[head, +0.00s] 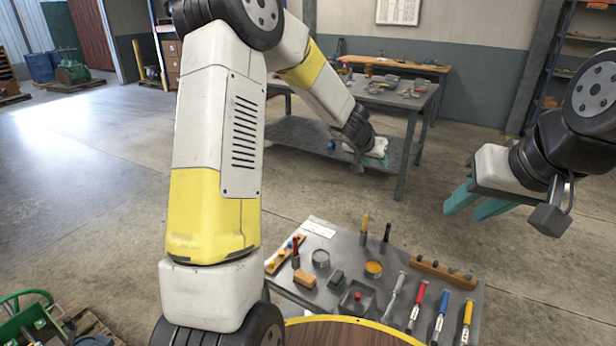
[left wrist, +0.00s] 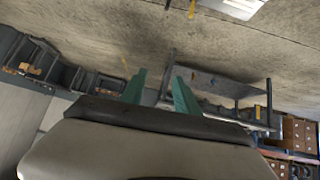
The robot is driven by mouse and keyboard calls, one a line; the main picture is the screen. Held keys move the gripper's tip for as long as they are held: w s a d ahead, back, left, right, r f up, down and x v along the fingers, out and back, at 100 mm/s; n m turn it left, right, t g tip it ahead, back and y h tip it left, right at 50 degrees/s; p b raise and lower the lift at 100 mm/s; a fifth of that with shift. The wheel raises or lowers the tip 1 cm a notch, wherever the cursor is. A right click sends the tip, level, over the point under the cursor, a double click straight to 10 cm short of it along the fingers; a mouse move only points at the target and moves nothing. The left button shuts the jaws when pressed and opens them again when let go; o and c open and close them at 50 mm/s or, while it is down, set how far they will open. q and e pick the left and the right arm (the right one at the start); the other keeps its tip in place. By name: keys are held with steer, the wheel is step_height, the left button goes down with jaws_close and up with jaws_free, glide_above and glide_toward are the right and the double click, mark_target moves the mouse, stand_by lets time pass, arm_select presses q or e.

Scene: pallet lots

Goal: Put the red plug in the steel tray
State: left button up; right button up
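A small red piece, which looks like the red plug (head: 358,294), sits inside a dark grey square tray (head: 346,308) on the low table. This looks like the steel tray; I cannot tell how the plug rests in it. My left gripper (head: 359,158) is raised far beyond the table, near the back workbench. Its teal fingers (left wrist: 160,93) are apart and empty in the left wrist view. My right gripper (head: 478,204) is raised to the right, above and apart from the table, with its teal fingers spread and nothing between them.
The table (head: 330,240) also holds a wooden peg rack (head: 284,254), a red upright piece (head: 295,258), cans (head: 373,268), blocks (head: 304,279), a wooden holed bar (head: 443,272) and several coloured-handled tools (head: 417,305). A grey workbench (head: 410,100) stands behind.

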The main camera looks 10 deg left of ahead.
arm_select(q)
steer(key=s+a+r+h, duration=0.2)
steer(key=s+a+r, duration=0.1)
steer(key=s+r, duration=1.15)
steer(key=s+a+f+n+g+y, duration=0.1)
steer(key=s+a, duration=0.4)
steer(key=s, duration=0.6)
steer(key=s+a+n+g+y, duration=0.1)
steer(key=s+a, duration=0.4)
steer(key=s, duration=0.7)
steer(key=shift+a+f+n+y, duration=0.4)
steer(key=shift+n+y, duration=0.1)
steer(key=shift+y, duration=0.2)
